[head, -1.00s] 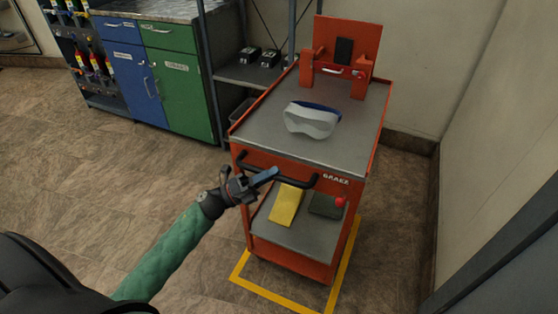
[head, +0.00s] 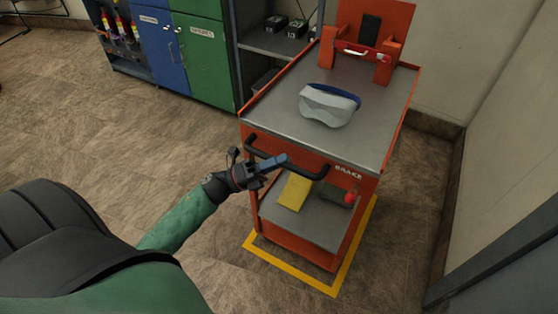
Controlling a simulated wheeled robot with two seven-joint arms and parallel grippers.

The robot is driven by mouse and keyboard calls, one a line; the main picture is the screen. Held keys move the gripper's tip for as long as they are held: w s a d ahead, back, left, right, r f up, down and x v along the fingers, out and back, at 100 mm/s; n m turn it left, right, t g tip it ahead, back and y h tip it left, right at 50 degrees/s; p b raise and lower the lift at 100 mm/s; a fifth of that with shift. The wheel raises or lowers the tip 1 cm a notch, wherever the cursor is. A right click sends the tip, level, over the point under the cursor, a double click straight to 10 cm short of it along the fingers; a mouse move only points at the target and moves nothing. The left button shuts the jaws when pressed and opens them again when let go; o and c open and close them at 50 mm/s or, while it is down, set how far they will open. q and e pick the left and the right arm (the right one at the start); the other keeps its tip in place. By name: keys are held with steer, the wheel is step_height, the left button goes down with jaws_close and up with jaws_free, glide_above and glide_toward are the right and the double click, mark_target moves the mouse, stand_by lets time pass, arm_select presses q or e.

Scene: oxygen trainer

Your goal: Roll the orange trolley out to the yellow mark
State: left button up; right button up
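The orange trolley (head: 310,150) stands upright near the right wall, with a grey top, a lower shelf and a black front handle (head: 312,174). "BRAKE" is lettered on its front, with a red knob (head: 350,198) below. The yellow mark (head: 295,272) is a floor outline showing along the trolley's front and right side; its rear is hidden. My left gripper (head: 274,163) is at the left part of the handle, its blue finger overlapping the bar. I cannot tell whether it is closed around it. My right gripper is not in view.
A grey-and-blue visor-like item (head: 328,105) lies on the trolley top. A yellow item (head: 296,192) lies on the lower shelf. Blue and green cabinets (head: 203,60) and a grey shelf (head: 272,42) stand behind. The wall (head: 510,130) is close on the right; floor at left is clear.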

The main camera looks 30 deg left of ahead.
arm_select(q)
steer(key=o, duration=0.3)
steer(key=shift+s+a+f, duration=0.25)
steer(key=shift+a, duration=0.1)
steer(key=b+v, duration=0.1)
steer(key=v, duration=0.5)
steer(key=shift+s+a, duration=0.25)
steer(key=shift+a, duration=0.1)
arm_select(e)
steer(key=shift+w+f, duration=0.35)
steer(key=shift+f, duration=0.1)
